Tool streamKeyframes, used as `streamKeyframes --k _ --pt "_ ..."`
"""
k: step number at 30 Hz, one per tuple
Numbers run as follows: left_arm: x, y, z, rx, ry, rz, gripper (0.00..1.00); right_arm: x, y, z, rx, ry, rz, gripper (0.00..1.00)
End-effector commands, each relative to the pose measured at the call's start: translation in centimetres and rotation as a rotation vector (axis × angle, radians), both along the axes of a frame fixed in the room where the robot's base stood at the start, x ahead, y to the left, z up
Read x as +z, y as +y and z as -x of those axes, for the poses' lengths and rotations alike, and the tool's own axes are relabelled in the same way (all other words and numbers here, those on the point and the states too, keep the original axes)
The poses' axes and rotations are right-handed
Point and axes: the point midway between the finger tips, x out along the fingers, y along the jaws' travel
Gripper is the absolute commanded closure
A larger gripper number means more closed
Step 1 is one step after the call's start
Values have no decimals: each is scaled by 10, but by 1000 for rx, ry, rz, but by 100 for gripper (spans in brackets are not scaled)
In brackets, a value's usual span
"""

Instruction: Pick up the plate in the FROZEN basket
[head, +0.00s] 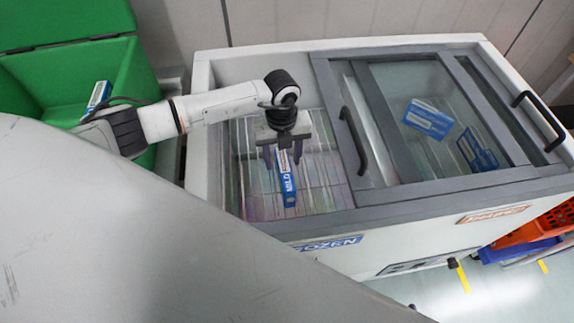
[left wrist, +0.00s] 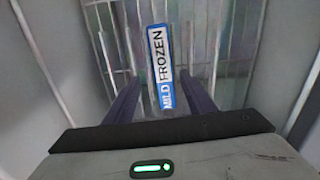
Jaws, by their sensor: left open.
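A blue and white plate (head: 289,190) lettered MILD FROZEN lies in the wire basket (head: 325,190) of the freezer's open left part. In the left wrist view the plate (left wrist: 159,60) stands lengthwise between my two dark fingers, a gap on each side. My left gripper (head: 283,160) reaches down over the basket, open, its fingers around the plate's far end. I cannot tell how deep the fingers sit beside it. My right gripper is not in view.
The freezer's glass lid (head: 385,120) covers its right part, with blue and white packs (head: 428,118) under it. The freezer walls (head: 203,130) enclose the basket. A green bin (head: 60,75) stands at left holding a similar pack (head: 98,95). Orange and blue crates (head: 530,232) sit at lower right.

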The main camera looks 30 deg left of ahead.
Motion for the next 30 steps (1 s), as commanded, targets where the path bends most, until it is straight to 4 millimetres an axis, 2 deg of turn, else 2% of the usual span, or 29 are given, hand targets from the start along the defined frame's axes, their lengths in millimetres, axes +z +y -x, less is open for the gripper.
streamKeyframes --k 1,8,18,27,30 --pt "-16 0 0 0 -1 1 50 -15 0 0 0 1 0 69" --pt "-28 -1 -2 -1 -2 1 50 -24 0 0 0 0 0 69" --pt "-71 -3 -5 1 -2 1 50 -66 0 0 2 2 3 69" --pt "-72 -3 -5 0 -2 1 50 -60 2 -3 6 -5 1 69" --pt "-72 -3 -5 0 -2 1 67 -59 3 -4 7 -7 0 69"
